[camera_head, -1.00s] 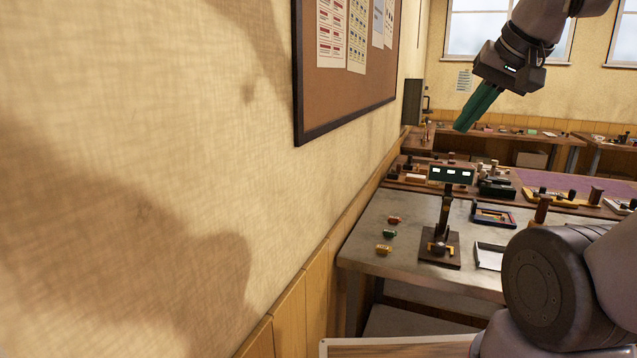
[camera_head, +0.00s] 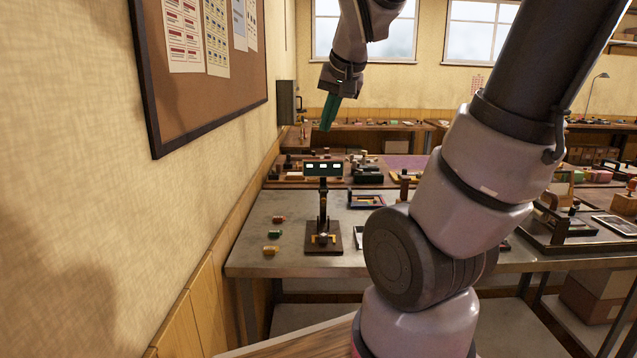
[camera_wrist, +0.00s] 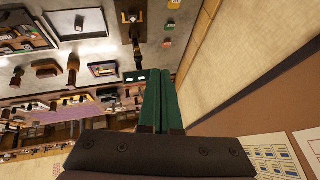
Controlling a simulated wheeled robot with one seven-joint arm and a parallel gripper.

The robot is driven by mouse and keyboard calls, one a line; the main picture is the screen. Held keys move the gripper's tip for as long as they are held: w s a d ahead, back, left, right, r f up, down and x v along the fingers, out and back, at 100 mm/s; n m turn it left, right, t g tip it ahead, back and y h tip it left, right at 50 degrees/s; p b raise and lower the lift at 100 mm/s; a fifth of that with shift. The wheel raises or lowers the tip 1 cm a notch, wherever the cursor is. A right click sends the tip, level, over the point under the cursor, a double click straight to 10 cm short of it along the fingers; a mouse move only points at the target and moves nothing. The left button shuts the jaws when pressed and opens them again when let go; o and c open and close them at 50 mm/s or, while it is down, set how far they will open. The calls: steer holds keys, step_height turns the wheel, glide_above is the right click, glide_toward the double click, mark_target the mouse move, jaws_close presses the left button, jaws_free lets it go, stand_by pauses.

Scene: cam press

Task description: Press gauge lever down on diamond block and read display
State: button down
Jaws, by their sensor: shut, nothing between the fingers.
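The gauge stand (camera_head: 323,215) is on the grey bench, upright on a dark base (camera_head: 323,243), with a dark display (camera_head: 323,169) on top showing small white marks too small to read. A small pale piece with yellow parts sits on its base; I cannot tell whether it is the diamond block or which part is the lever. My gripper (camera_head: 327,127) has green fingers, is shut and empty, and hangs in the air above and beyond the display. In the wrist view my gripper (camera_wrist: 165,85) points toward the bench, with the gauge stand (camera_wrist: 138,50) just past its fingertips.
Three small coloured pieces, red (camera_head: 279,219), green (camera_head: 275,234) and yellow (camera_head: 270,250), lie left of the stand. A framed tray (camera_head: 367,200) lies behind it at right. The wall with a corkboard (camera_head: 200,75) borders the left. My arm hides part of the bench's right side.

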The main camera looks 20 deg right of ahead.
steer(key=w+d+f+h, duration=0.1)
steer(key=w+d+f, duration=0.2)
steer(key=w, duration=0.2)
steer(key=w+d+f+h, duration=0.1)
steer(key=w+d+f, duration=0.1)
steer(key=w+f, duration=0.3)
steer(key=h, duration=0.1)
glide_toward(324, 187)
steer(key=shift+n+g, duration=0.3)
steer(key=w+d+f, duration=0.1)
steer(key=w+f, duration=0.1)
steer(key=w+d+f, duration=0.1)
steer(key=w+f, duration=0.1)
steer(key=w+d+f, duration=0.1)
steer(key=w+f, duration=0.1)
steer(key=shift+w+f, duration=0.25)
steer(key=shift+w, duration=0.15)
steer(key=shift+a, duration=0.1)
